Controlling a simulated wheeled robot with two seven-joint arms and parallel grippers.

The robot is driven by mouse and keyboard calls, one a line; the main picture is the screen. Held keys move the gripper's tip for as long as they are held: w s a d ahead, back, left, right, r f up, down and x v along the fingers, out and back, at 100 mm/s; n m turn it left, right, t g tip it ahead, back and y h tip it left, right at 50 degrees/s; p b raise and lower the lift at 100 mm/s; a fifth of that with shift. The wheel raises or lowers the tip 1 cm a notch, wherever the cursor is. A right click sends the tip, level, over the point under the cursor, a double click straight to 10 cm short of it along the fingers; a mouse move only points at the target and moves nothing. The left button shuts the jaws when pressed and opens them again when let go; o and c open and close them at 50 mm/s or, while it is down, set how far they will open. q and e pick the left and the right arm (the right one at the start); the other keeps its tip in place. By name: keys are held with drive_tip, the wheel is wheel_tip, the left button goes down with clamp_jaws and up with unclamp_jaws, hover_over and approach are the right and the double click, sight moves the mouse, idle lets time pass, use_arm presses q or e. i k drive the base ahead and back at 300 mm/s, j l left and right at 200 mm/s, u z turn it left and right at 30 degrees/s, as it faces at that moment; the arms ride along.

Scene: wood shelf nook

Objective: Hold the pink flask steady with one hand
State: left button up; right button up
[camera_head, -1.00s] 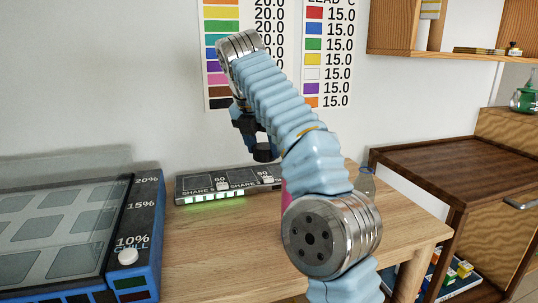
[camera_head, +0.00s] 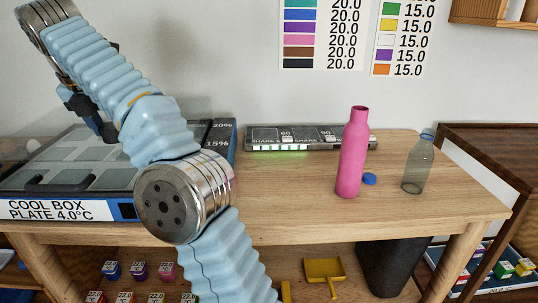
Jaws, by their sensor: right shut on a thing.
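The pink flask (camera_head: 352,158) stands upright on the wooden table, with nothing touching it. Its neck is narrow, and a small blue cap (camera_head: 369,179) lies on the table just right of its base. My right gripper (camera_head: 106,132) is dark and partly hidden by its pale blue arm. It is over the cool box at the left, far from the flask. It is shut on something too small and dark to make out. My left gripper is not in view.
A clear grey bottle (camera_head: 416,167) with a blue cap stands right of the flask. The blue cool box (camera_head: 70,208) takes up the left of the table. The front middle of the table is clear.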

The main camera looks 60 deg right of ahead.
sight(355, 133)
drive_tip(key=j+u, duration=0.15)
drive_tip(key=u, duration=0.65)
drive_tip(key=z, duration=0.5)
drive_tip(key=k+z, duration=0.1)
drive_tip(key=z, duration=0.35)
drive_tip(key=j+z, duration=0.1)
drive_tip(key=z, duration=0.4)
drive_tip(key=k+z, duration=0.1)
drive_tip(key=z, duration=0.85)
drive_tip(key=k+l+z, duration=0.1)
drive_tip(key=z, duration=0.85)
drive_tip(key=l+z, duration=0.15)
drive_tip(key=z, duration=0.35)
